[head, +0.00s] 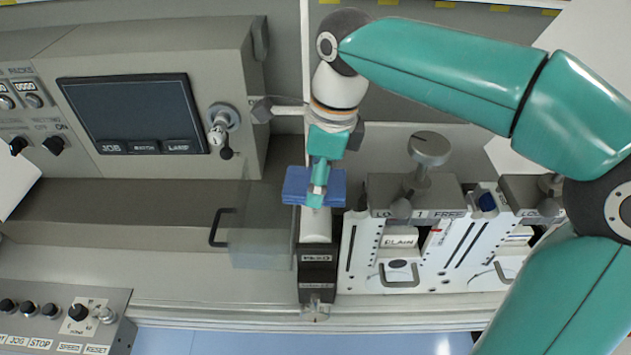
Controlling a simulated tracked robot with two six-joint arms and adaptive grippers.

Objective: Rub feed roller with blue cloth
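The blue cloth (297,186) is a folded pad in the middle of the head view. My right gripper (318,190) points down at it, with its teal fingers closed against the cloth's middle and cloth showing on both sides. The cloth is over the upper end of a narrow pale part (316,228) behind a black labelled block (317,272). I cannot tell whether this part is the feed roller, or whether the cloth touches it. The gripper and cloth hide what lies beneath. My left gripper is not in view.
A clear guard (262,240) with a black handle (219,228) stands left of the cloth. White slotted plates (360,245) and a knob (429,148) are close on the right. A screen panel (132,112) is at upper left, and a button box (62,315) at lower left.

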